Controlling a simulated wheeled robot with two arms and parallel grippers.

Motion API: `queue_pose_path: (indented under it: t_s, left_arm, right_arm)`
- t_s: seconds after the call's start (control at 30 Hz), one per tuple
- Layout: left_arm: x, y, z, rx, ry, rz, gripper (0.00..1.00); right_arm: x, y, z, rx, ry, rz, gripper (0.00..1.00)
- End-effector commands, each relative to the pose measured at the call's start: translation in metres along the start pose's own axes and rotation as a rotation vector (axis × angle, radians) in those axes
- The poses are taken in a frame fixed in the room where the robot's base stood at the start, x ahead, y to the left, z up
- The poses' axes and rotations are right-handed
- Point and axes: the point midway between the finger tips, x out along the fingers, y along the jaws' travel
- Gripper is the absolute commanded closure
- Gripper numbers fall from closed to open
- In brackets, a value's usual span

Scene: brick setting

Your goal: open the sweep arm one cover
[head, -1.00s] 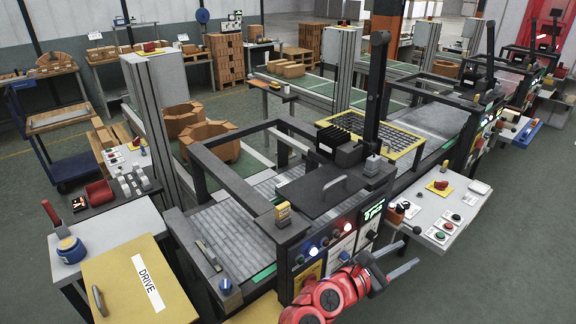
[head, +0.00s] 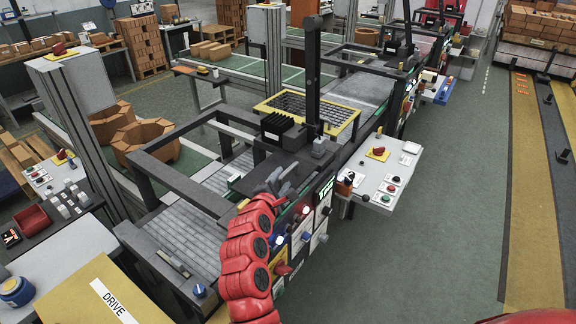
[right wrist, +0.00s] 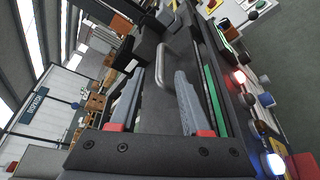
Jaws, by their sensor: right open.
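The sweep arm cover (head: 240,186) looks like a dark flat lid on top of the machine frame; it seems closed. In the right wrist view the cover (right wrist: 150,118) lies behind the fingers. Its grey bar handle (right wrist: 164,62) shows beyond and between the two fingertips (right wrist: 155,82). The right gripper is open and empty, and the handle looks clear of both fingers. My left gripper is not in view.
A dark upright post (head: 313,70) and a black finned block (head: 282,130) stand just behind the cover. The front panel (head: 300,235) carries lamps and knobs. A grey control table (head: 375,185) stands to the right. Open green floor (head: 440,240) lies beyond it.

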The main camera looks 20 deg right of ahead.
Motion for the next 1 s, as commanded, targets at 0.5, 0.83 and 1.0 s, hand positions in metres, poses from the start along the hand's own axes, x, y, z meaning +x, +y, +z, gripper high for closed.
queue_pose_path:
  t_s: [0.5, 0.83, 1.0]
  left_arm:
    - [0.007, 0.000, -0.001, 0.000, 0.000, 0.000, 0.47]
    - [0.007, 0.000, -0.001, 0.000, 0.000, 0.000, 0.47]
    - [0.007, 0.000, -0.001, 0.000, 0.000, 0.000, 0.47]
  right_arm:
    - [0.070, -0.001, 0.000, -0.003, -0.001, -0.002, 0.53]
    - [0.071, -0.001, 0.000, -0.002, -0.001, -0.002, 0.67]
    - [0.070, -0.001, 0.000, -0.002, -0.001, -0.002, 0.98]
